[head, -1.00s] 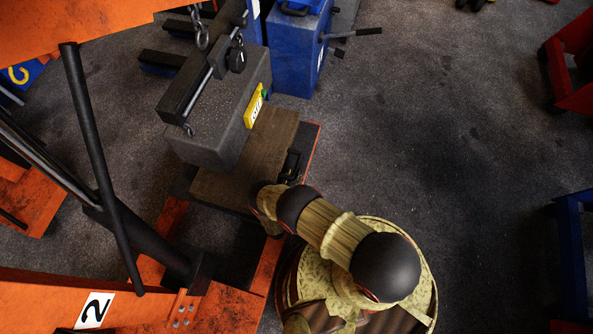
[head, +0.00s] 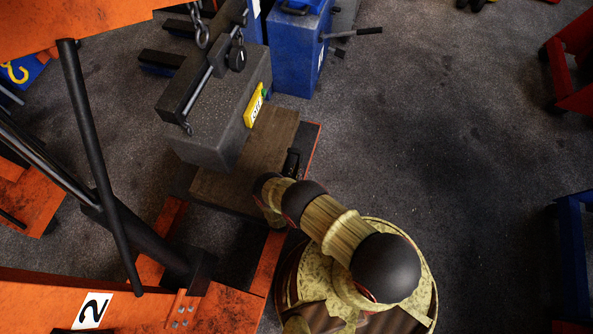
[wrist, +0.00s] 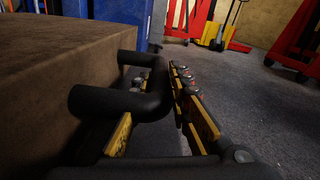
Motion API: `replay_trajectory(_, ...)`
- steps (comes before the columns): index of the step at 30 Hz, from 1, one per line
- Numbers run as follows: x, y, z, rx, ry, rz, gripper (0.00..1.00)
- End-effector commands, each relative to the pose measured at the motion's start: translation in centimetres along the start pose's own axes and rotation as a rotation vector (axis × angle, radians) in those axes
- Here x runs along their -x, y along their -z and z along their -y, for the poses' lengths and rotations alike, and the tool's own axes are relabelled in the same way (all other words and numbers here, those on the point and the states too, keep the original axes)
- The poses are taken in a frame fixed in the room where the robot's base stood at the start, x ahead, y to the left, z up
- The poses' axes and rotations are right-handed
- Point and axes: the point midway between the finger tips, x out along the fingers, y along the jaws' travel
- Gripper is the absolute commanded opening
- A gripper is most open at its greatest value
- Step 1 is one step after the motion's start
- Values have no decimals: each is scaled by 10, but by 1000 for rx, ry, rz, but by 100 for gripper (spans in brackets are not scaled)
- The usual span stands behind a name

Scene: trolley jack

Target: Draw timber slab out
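The timber slab (head: 262,150) is a flat brown board lying under a heavy grey block (head: 218,125), with its right part uncovered. In the wrist view the slab (wrist: 50,70) fills the left, and a black U-shaped handle (wrist: 160,100) stands out from its side. My gripper (wrist: 168,72) reaches along the handle with its black and yellow fingers apart. The handle's bar lies between the fingers, close to the right one. I see no clear clamping on it. In the head view my wrist hides part of the slab's near right corner.
An orange jack frame (head: 268,262) surrounds the slab at left and below. A black lever (head: 95,150) rises at left. Blue cases (head: 300,55) stand behind the block. Open grey floor (head: 430,140) lies at right, with a red frame (head: 572,65) at the far right.

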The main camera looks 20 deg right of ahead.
Motion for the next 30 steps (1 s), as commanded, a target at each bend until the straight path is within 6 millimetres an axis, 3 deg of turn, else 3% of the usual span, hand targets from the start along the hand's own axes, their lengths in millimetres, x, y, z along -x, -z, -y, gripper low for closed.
replay_trajectory(8,0,0,0,0,0,0,0)
replay_trajectory(30,8,0,0,2,-1,0,0)
